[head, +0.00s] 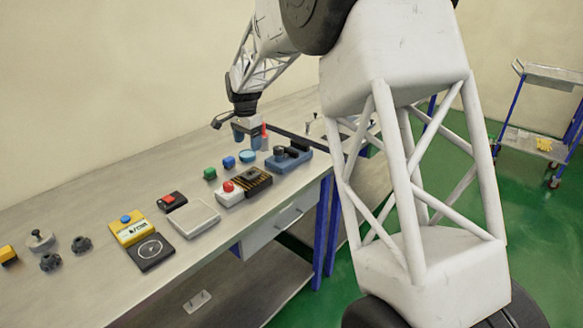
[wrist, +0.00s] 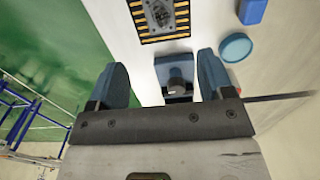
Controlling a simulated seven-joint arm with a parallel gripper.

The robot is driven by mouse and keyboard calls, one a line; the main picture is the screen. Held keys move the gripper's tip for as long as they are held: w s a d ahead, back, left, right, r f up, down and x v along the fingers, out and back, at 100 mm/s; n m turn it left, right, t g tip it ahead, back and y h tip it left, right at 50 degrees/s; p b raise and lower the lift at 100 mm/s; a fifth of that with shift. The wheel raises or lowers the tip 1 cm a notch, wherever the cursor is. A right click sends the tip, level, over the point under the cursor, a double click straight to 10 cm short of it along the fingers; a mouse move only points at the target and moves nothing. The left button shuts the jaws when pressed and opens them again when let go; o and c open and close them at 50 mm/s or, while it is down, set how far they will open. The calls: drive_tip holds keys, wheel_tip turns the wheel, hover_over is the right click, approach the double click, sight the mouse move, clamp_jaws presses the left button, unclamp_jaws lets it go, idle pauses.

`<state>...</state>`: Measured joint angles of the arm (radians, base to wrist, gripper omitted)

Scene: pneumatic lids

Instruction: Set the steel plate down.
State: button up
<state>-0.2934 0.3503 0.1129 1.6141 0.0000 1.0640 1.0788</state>
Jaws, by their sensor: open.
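A flat pale-grey square plate (head: 193,218), which looks like the steel plate, lies on the workbench in the head view. It is apart from my gripper and does not show in the wrist view. My gripper (head: 247,140) is farther along the bench, pointing down near the blue fixture with a dark top (head: 289,157). In the wrist view the blue fingers of my gripper (wrist: 162,82) are spread apart. Nothing is held between them; the blue fixture (wrist: 177,85) shows beyond the gap.
A black-and-yellow striped block (head: 256,181), a red-button box (head: 230,193), a teal disc (head: 247,156) and small green and blue blocks crowd the bench (head: 110,205). A yellow box (head: 131,229) and black tile (head: 150,252) lie left of the plate. A trolley (head: 544,140) stands right.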

drive_tip(key=s+d+r+n, duration=0.1)
drive_tip(key=s+d+r, duration=0.35)
drive_tip(key=s, duration=0.35)
drive_tip(key=s+d+r+n+t, duration=0.1)
drive_tip(key=s+d+r+n, duration=0.15)
drive_tip(key=s+d, duration=0.45)
drive_tip(key=s+d+r+n, duration=0.1)
drive_tip(key=s+d+r, duration=0.35)
drive_tip(key=s, duration=0.45)
drive_tip(key=s+d+f+n, duration=0.1)
drive_tip(key=s+d+f, duration=0.1)
drive_tip(key=s, duration=0.8)
drive_tip(key=s+d+f+n+t, duration=0.1)
drive_tip(key=s+d, duration=0.3)
drive_tip(key=s, duration=0.6)
drive_tip(key=s+d+f+n, duration=0.2)
drive_tip(key=s+d+f, duration=0.1)
drive_tip(key=s, duration=0.7)
drive_tip(key=shift+s+d+t, duration=0.3)
drive_tip(key=shift+s+d, duration=0.1)
drive_tip(key=shift+d, duration=0.05)
